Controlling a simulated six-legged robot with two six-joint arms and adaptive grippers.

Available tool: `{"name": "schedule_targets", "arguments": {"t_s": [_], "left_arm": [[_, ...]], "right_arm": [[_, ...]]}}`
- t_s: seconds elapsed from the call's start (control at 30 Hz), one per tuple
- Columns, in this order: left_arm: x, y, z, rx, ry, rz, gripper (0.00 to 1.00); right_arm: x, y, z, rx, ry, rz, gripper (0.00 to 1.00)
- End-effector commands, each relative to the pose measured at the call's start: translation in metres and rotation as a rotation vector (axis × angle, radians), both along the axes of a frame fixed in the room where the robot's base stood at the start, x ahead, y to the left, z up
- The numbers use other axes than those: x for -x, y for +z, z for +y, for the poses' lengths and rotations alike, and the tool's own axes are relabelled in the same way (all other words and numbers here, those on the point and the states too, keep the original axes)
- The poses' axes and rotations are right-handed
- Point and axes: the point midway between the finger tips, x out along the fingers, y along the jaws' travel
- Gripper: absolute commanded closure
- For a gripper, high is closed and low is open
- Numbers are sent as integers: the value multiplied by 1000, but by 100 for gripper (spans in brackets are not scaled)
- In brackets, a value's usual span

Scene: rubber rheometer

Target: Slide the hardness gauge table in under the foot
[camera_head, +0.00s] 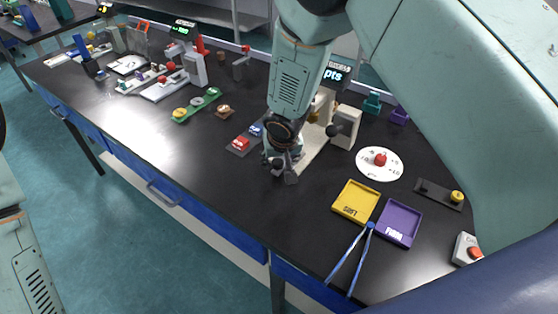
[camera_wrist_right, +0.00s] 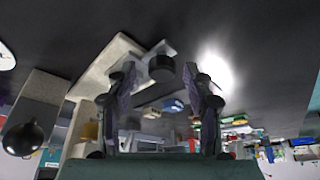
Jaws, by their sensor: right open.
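The hardness gauge (camera_head: 346,128) is a beige stand with a dark ball knob and a display reading "pts", beside my right arm. Its pale base (camera_head: 314,150) runs toward my right gripper (camera_head: 281,166), which points down just in front of it. In the right wrist view the pale slab (camera_wrist_right: 108,66) carries a short black knob (camera_wrist_right: 162,68). The knob shows between the two spread fingertips of my right gripper (camera_wrist_right: 160,78), with gaps on both sides. The foot is not clearly visible. My left gripper is out of view; only its arm shows.
A yellow SOFT tray (camera_head: 356,201) and purple FIRM tray (camera_head: 399,222) lie to the right, with blue tongs (camera_head: 350,258) at the front edge. A white dial (camera_head: 379,164) sits behind them. A dark rack with red and blue blocks (camera_head: 241,144) lies close left of the gripper.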

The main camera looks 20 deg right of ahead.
Motion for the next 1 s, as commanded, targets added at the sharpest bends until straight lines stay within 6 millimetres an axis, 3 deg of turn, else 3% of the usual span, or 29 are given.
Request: {"name": "schedule_targets", "arguments": {"t_s": [0.13,0.73,1.0], "left_arm": [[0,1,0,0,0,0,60],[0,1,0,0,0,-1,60],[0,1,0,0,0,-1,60]], "right_arm": [[0,1,0,0,1,0,48],[0,1,0,2,1,0,99],[0,1,0,1,2,0,100]]}}
